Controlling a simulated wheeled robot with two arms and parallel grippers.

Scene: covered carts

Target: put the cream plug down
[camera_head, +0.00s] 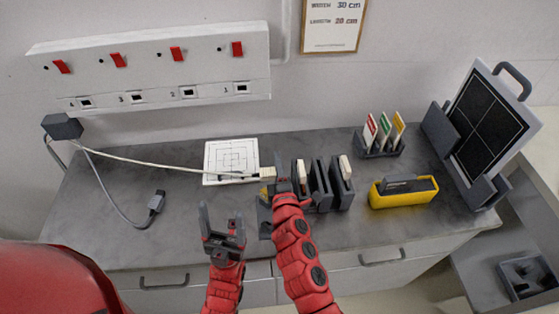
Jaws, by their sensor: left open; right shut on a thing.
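The cream plug (267,173) is at the end of a pale cable, just right of the white marked pad (217,163). My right gripper (271,186) is shut on it, above the counter near the dark slotted rack (320,186). The gripper partly hides the plug, and I cannot tell its exact height. The cable crosses the pad and runs left to a dark box (62,127). My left gripper (222,232) is open and empty, over the counter's front part, left of the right arm.
A wall panel (150,66) has red switches and numbered sockets. A grey plug (157,202) lies on the left. To the right are a card holder (379,150), a yellow case (404,198) and a dark panel (487,122). Counter (110,225) is clear at front left.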

